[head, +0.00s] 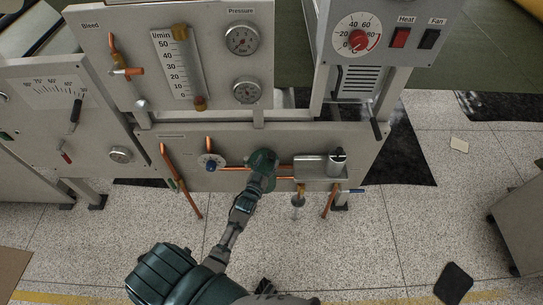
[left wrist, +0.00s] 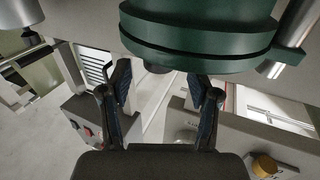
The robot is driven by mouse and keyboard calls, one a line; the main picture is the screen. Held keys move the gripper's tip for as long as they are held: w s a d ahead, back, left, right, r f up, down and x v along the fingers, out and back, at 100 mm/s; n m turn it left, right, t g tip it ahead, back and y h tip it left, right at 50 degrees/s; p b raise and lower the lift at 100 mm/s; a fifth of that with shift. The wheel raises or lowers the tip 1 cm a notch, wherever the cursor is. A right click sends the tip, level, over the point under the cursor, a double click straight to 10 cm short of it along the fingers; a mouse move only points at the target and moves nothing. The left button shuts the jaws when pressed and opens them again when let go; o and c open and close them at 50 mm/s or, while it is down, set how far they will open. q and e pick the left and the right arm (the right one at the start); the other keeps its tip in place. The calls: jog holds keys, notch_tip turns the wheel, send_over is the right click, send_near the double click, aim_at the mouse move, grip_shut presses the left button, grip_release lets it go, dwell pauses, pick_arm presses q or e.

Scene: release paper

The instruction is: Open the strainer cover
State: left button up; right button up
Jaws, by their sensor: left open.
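A round dark green housing with a stacked flange, which looks like the strainer with its cover (head: 262,157), sits on the lower panel in line with the copper pipes. In the left wrist view the strainer cover (left wrist: 200,35) fills the top, with a grey rod at its right side. My left gripper (head: 259,176) reaches up to it from below and partly hides it. In the left wrist view the fingers of my left gripper (left wrist: 160,74) are apart, with nothing held between them, close to the green flange. Whether they touch it I cannot tell. My right gripper is not in view.
A silver block with a black-topped cylinder (head: 337,160) stands right of the strainer. Copper pipes (head: 183,182) and a blue knob (head: 210,167) lie to its left. Gauges (head: 242,39) and the Heat box (head: 390,35) are above. The speckled floor (head: 350,240) in front is open.

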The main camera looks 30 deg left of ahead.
aim_at(270, 159)
pick_arm(q)
jog(key=w, duration=0.4)
jog(key=shift+a, duration=0.3)
grip_shut()
